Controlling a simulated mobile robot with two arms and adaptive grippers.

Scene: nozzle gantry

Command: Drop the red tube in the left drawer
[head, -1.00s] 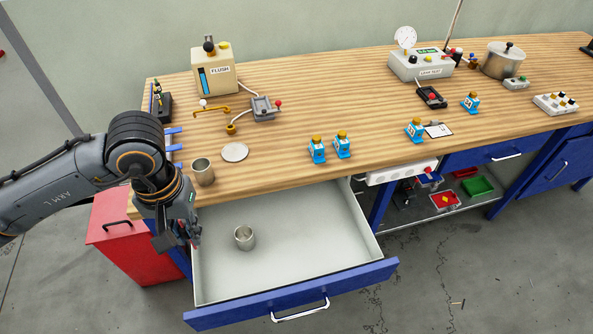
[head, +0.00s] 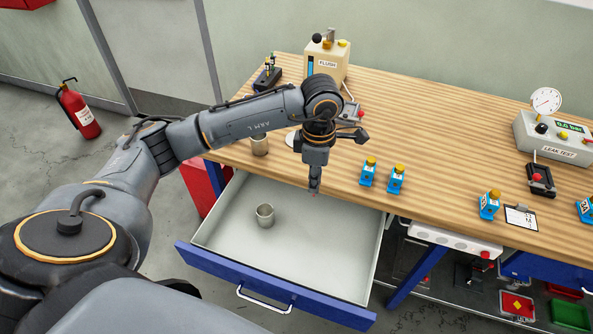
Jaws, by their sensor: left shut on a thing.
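The left drawer (head: 281,285) is pulled open under the bench, with a blue front and a pale inside. A metal cup (head: 265,216) stands on its floor, left of the middle. My left gripper (head: 314,189) points down over the back part of the drawer, near the bench's front edge. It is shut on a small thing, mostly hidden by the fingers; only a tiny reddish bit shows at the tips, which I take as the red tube. My right gripper is not in view.
Another metal cup (head: 259,145) stands on the bench edge behind my arm. Two blue, yellow-capped pieces (head: 367,172) (head: 396,180) stand right of the gripper. A clipboard (head: 521,217) lies further right. The drawer's right half looks bare.

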